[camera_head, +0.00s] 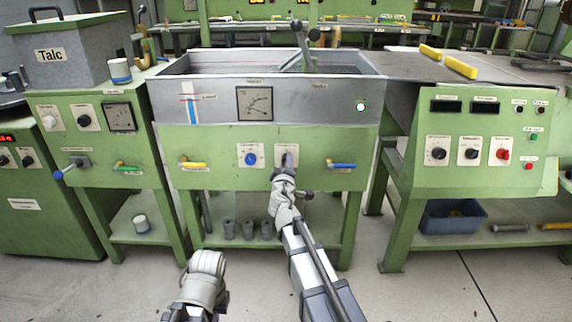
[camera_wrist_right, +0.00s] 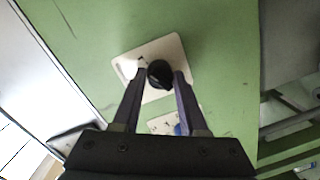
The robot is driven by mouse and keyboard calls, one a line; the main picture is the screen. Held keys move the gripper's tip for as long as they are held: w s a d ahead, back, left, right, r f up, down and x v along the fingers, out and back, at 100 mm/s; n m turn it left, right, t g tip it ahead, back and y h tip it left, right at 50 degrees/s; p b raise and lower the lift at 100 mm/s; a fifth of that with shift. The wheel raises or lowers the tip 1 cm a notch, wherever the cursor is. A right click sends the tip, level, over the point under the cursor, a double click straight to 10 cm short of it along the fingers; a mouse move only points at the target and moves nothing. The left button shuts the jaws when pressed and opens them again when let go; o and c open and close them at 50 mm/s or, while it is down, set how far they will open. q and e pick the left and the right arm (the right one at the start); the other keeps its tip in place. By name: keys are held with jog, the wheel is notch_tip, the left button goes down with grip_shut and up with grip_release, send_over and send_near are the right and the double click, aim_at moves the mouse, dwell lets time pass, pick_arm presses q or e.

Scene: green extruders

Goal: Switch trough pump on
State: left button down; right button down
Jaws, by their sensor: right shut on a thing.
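The trough (camera_head: 215,107) is a grey metal tank on a green cabinet in the middle of the head view. Its front panel has a knob with a blue centre (camera_head: 251,159) and, to the right, another switch plate (camera_head: 287,150). My right gripper (camera_head: 284,169) is at that right plate and hides part of it. In the right wrist view its fingers (camera_wrist_right: 160,80) are shut on a black knob (camera_wrist_right: 159,73) on a white plate (camera_wrist_right: 172,50). My left arm shows at the bottom (camera_head: 207,275) of the head view; its fingertips cannot be made out.
A yellow-handled valve (camera_head: 193,165) and a blue-handled valve (camera_head: 341,165) flank the switches. A lit round lamp (camera_head: 361,106) is on the trough front. A control cabinet (camera_head: 480,140) stands right, a Talc box (camera_head: 62,55) left. Open floor lies in front.

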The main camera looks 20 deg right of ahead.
jog(key=shift+c, duration=2.3)
grip_release()
jog(key=v, duration=0.7)
jog(key=shift+s, duration=0.4)
jog(key=shift+a, duration=0.1)
